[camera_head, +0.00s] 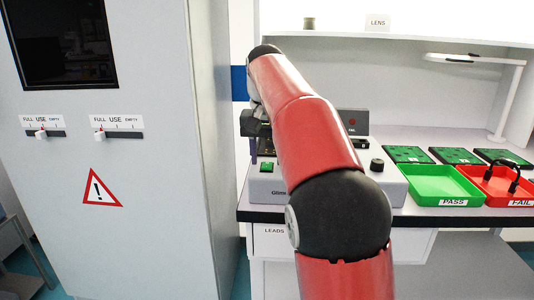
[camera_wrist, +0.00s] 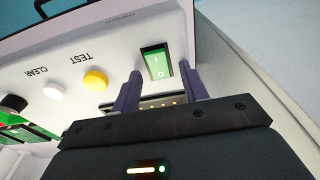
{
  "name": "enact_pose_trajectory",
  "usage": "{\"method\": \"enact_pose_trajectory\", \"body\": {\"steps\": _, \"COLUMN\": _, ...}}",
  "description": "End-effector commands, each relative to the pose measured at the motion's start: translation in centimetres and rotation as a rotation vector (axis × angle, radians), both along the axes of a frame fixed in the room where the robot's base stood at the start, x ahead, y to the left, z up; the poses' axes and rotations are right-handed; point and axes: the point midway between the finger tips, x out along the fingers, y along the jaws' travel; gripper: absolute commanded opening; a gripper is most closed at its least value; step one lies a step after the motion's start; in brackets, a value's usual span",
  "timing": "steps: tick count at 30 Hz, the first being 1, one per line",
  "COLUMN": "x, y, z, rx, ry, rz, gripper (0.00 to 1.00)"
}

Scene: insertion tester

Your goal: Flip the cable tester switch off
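The cable tester is a light grey box (camera_head: 383,180) on the bench, partly hidden behind my arm. Its green rocker switch (camera_head: 266,167) is on the front left. In the wrist view the switch (camera_wrist: 156,62) looks lit green, with a line mark and a circle mark on it. Which side is pressed in is hard to tell. My gripper (camera_wrist: 162,74) has its two dark fingers apart, with nothing held between them. The switch shows between and just beyond the fingertips, and no contact is visible. In the head view my gripper (camera_head: 256,124) is above the tester's left end.
A yellow TEST button (camera_wrist: 95,80) and a white CLEAR button (camera_wrist: 53,90) are beside the switch. A grey cabinet (camera_head: 150,220) stands close on the left. Green PASS (camera_head: 422,192) and red FAIL (camera_head: 483,184) trays are on the right, a black cable in the red one.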

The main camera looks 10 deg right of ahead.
Motion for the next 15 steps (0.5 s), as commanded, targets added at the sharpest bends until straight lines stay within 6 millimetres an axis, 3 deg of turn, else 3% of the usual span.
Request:
{"method": "enact_pose_trajectory", "body": {"steps": 9, "x": 0.0, "y": 0.0, "z": 0.2, "rx": 0.0, "ry": 0.0, "rz": 0.0, "gripper": 0.44}}
{"method": "enact_pose_trajectory", "body": {"steps": 15, "x": -0.3, "y": 0.1, "z": 2.6, "rx": -0.001, "ry": -0.002, "rz": 0.0, "gripper": 0.44}}
